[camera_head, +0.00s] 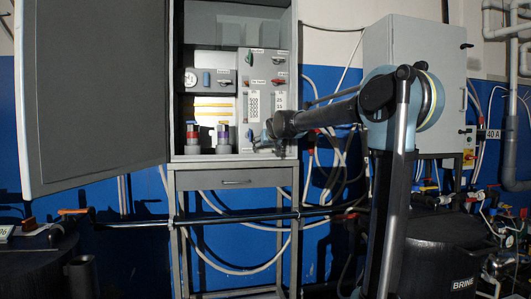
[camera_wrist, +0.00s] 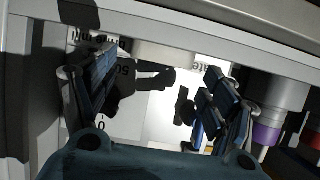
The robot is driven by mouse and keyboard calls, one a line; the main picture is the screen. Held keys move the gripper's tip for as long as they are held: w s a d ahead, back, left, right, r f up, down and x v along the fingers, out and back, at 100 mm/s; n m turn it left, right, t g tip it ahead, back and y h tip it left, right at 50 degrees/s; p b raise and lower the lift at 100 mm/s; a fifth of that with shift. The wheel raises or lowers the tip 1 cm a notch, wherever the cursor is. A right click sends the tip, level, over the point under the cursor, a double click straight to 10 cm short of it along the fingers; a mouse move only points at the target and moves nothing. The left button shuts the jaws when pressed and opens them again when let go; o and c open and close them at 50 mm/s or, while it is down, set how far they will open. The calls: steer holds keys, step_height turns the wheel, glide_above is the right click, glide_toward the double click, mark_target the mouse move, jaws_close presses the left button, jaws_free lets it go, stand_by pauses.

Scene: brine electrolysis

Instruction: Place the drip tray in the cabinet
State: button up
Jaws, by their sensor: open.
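The grey cabinet (camera_head: 232,163) stands in the middle of the head view with its door (camera_head: 95,95) swung wide open to the left. My gripper (camera_head: 266,135) is at the right side of its opening, small and partly dark there. In the wrist view my gripper (camera_wrist: 160,95) is open, its two dark fingers wide apart. Between and behind them is a bright white surface with printed letters and numbers (camera_wrist: 125,72), crossed by shadows. Nothing is clearly held. I cannot pick out the drip tray for certain in either view.
Two cylinders with coloured bands, one red (camera_head: 193,134) and one purple (camera_head: 223,136), stand on the cabinet floor. The purple-banded one also shows right of my fingers in the wrist view (camera_wrist: 266,133). A control panel (camera_head: 265,95) fills the right inside. A drawer (camera_head: 235,180) sits below.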

steer(key=v, duration=0.7)
steer(key=shift+s, duration=0.2)
